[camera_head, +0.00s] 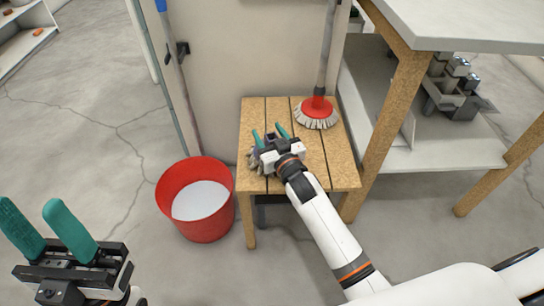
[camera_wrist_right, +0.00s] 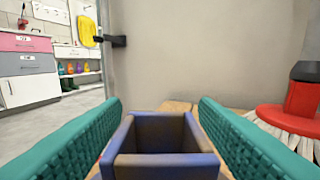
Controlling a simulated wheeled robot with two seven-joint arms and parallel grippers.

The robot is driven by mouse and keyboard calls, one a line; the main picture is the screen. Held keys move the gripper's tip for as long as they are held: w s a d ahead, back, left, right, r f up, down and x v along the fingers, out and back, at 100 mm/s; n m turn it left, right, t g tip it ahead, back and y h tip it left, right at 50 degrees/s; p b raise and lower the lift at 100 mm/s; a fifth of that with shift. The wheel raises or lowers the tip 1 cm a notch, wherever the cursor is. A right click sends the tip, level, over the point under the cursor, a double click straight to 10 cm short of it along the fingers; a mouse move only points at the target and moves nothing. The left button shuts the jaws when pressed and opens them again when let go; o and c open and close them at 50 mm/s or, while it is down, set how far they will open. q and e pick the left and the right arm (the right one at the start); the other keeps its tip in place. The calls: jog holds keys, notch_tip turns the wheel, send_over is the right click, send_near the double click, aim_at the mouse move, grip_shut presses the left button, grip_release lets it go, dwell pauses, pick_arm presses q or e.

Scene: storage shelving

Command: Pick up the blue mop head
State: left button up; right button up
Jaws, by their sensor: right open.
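The blue mop head stands on a small wooden table (camera_head: 315,165). Its dark blue square socket (camera_wrist_right: 160,165) sits between the fingers of my right gripper (camera_head: 269,131) in the right wrist view, with gaps showing at the far ends. In the head view its grey fringe (camera_head: 254,162) shows at the left of my gripper, which hides most of it. My right gripper is open around the socket. My left gripper (camera_head: 32,205) is open and empty at the lower left, away from the table.
A red mop head (camera_head: 318,108) on a pole stands at the table's back right; it shows in the right wrist view (camera_wrist_right: 302,98). A red bucket (camera_head: 205,222) stands left of the table. A wall is behind, and a shelf unit (camera_head: 445,155) on the right.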

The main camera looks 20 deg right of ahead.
grip_shut()
jog(key=shift+r, duration=0.1)
dwell(0.3)
